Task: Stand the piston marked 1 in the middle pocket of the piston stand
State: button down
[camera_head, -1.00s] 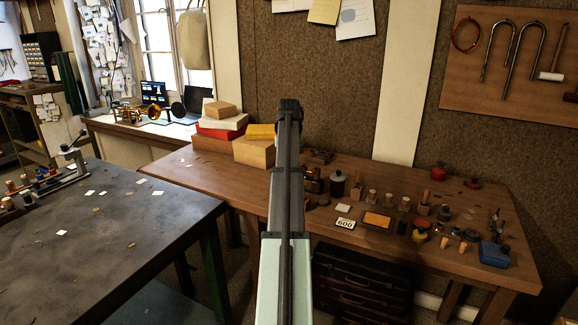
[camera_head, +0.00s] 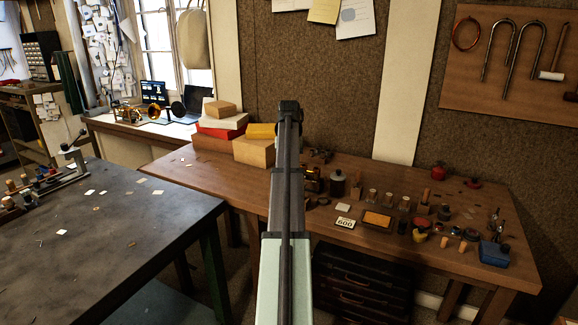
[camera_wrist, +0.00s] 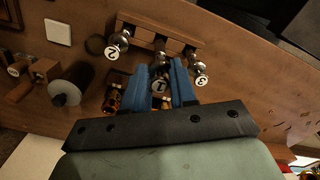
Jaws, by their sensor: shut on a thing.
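In the wrist view, my gripper (camera_wrist: 167,82) has its two blue fingers closed on the piston marked 1 (camera_wrist: 159,87), whose numbered end faces the camera. The piston's far end lines up with the middle of the wooden piston stand (camera_wrist: 185,38); I cannot tell whether it is in the pocket or just above it. The piston marked 2 (camera_wrist: 113,51) stands in the pocket on the left. The piston marked 3 (camera_wrist: 201,80) stands in the pocket on the right. In the head view my arm hides the gripper, the stand and the pistons.
Brass parts (camera_wrist: 113,98) and a dark round jar (camera_wrist: 70,84) lie left of my fingers in the wrist view. A white square (camera_wrist: 58,32) lies farther left. In the head view, cardboard boxes (camera_head: 254,152) stand left of my arm and several small bench items stand right.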

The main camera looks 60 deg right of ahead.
jog(key=shift+f, duration=1.7)
jog(key=c, duration=0.5)
grip_release()
jog(key=shift+r, duration=0.15)
jog(key=shift+r, duration=3.35)
jog(key=shift+w, duration=0.1)
